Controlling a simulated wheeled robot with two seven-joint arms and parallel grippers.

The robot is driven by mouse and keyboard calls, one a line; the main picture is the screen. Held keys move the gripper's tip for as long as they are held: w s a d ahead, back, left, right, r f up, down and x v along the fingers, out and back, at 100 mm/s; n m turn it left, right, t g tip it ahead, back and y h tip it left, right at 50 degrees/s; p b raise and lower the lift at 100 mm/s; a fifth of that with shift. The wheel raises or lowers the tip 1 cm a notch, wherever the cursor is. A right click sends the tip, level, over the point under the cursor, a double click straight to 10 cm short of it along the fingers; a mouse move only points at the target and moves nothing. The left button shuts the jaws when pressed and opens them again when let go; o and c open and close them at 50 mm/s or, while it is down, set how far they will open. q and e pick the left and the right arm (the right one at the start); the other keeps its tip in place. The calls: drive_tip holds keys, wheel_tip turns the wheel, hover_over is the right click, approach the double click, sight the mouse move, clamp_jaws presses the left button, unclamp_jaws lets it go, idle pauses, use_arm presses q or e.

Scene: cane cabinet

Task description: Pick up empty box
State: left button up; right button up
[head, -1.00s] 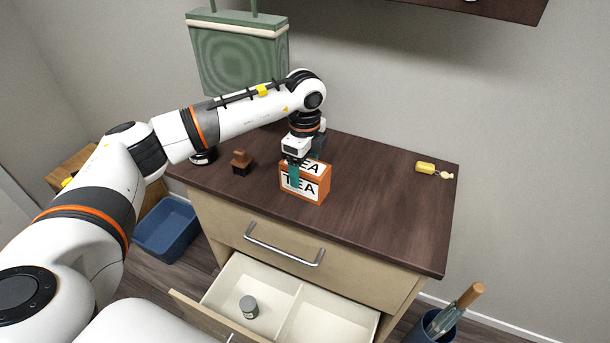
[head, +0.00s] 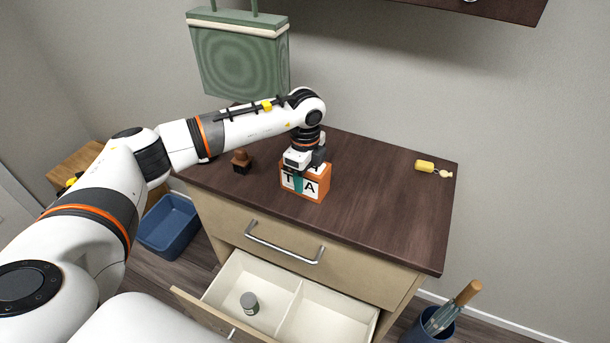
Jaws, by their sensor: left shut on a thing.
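The box is an orange tea box (head: 322,187) with white panels lettered TEA, upright on the dark wooden cabinet top. My left gripper (head: 299,183) has come down over it from above, with a teal finger across the front panel, covering the middle letter. It is shut on the tea box. The finger behind the box is hidden, and so is most of the box's top. I cannot see whether the box is empty. My right gripper is not in view.
A brown stamp-like object (head: 241,162) stands left of the box. A yellow item (head: 426,166) lies at the far right. The lower drawer (head: 302,300) is open, with a small grey jar (head: 249,302) inside. The cabinet top (head: 390,210) right of the box is clear.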

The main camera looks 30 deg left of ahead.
use_arm(q)
drive_tip(key=shift+r, duration=0.15)
wheel_tip(320, 180, up, 10)
drive_tip(key=shift+f+b, duration=0.1)
drive_tip(key=shift+b, duration=0.6)
drive_tip(key=m, duration=0.1)
drive_tip(key=s+m, duration=0.1)
drive_tip(key=m, duration=0.1)
drive_tip(key=d+f+m, duration=0.1)
drive_tip(key=shift+s+m, duration=0.15)
drive_tip(key=shift+m, duration=0.25)
drive_tip(key=s+d+f+n, duration=0.2)
drive_tip(key=s+d+n, duration=0.1)
drive_tip(key=s+n, duration=0.5)
drive_tip(key=s+d+f+n, duration=0.2)
drive_tip(key=s+n, duration=0.6)
drive_tip(key=n, duration=0.7)
drive_tip(key=shift+s+d+f, duration=0.25)
drive_tip(key=shift+d+f, duration=0.1)
drive_tip(key=shift+d, duration=0.55)
